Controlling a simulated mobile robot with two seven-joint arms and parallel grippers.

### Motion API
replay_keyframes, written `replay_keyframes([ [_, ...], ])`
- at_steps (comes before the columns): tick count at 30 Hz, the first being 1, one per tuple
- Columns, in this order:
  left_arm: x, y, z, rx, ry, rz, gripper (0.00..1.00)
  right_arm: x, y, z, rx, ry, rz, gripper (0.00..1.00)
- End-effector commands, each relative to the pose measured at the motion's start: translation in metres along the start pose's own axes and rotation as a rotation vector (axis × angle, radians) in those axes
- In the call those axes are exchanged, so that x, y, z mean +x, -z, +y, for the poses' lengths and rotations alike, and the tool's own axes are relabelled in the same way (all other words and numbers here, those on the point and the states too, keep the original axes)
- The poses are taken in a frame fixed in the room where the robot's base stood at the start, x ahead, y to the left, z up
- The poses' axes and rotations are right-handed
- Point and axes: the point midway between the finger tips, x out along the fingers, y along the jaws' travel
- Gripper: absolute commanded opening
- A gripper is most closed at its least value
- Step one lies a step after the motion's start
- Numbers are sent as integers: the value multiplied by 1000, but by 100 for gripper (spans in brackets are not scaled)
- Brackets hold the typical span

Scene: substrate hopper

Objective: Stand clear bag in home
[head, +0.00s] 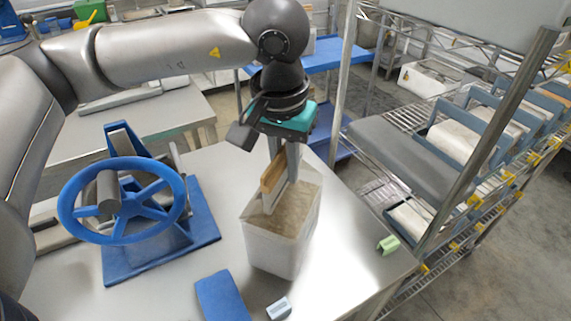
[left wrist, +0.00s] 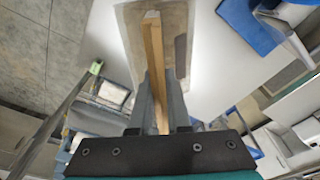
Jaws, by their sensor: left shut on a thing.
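The clear bag (head: 275,245) stands upright on the steel table, pale and see-through, with brown material showing at its top. A wooden strip (head: 271,176) stands up at the bag's top; I cannot tell whether it is fixed to the bag. My left gripper (head: 281,172) points down over the bag and is shut on this strip. In the left wrist view, the strip (left wrist: 152,50) runs between the fingers (left wrist: 159,92), with the bag (left wrist: 125,20) below it. No place marked as home can be made out. My right gripper is not in view.
A blue handwheel (head: 122,200) on a blue base stands left of the bag. A blue pad (head: 221,296), a small pale block (head: 279,308) and a green block (head: 388,244) lie on the table (head: 345,265). A wire rack (head: 380,150) with blue-framed bags stands at the right.

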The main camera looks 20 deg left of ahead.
Motion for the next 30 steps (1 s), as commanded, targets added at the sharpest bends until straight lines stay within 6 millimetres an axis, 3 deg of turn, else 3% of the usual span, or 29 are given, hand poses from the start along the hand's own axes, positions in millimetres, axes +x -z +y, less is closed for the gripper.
replay_keyframes([
  [7,14,0,0,-1,-2,7,0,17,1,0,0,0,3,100],
  [19,-4,21,5,-211,11,3,0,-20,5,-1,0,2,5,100],
  [30,-23,50,13,-592,45,-4,0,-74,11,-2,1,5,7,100],
])
